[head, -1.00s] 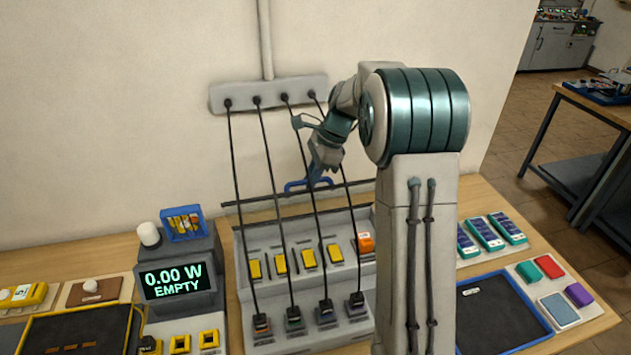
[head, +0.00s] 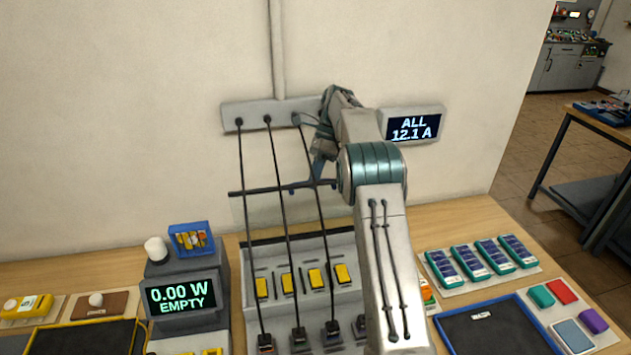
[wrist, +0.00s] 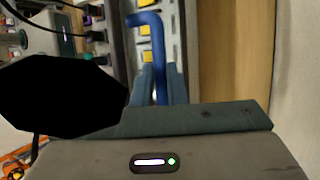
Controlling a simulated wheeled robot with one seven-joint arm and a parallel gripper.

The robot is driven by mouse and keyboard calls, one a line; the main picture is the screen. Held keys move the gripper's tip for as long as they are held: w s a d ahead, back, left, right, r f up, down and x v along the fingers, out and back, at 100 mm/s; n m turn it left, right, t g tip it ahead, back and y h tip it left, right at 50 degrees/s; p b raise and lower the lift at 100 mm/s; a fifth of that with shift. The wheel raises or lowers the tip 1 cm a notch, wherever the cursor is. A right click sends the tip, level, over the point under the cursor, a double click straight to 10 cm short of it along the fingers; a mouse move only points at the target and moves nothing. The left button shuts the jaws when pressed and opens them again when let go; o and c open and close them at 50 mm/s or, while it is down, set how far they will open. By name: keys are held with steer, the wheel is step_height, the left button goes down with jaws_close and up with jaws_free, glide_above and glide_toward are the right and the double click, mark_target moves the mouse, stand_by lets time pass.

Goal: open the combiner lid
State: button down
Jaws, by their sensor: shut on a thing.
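The combiner (head: 262,252) is a grey box on the bench with several yellow switches and black cables rising to a wall strip. Its lid looks clear, with a dark front bar (head: 255,191); the bar stands well above the box's back edge, so the lid is raised. The lid's blue handle (head: 293,190) is partly hidden in the head view; in the wrist view it is a bent blue bar (wrist: 155,35). My gripper (wrist: 161,82) is shut on the handle. In the head view my gripper (head: 317,172) is close to the wall and partly hidden by my arm.
Cables (head: 280,210) hang in front of the lid. A meter (head: 181,298) reading 0.00 W EMPTY stands left. A wall display (head: 412,127) reads ALL 12.1 A. Teal modules (head: 470,262) and a blue-edged tray (head: 455,335) lie right.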

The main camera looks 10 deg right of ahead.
steer(key=shift+w+d+f+g, duration=0.1)
steer(key=shift+w+f+g, duration=0.15)
steer(key=shift+f+g, duration=0.05)
stand_by(0.5)
steer(key=c, duration=1.7)
jaws_free()
steer(key=shift+o, duration=1.2)
steer(key=shift+w, duration=0.15)
steer(key=shift+r, duration=0.15)
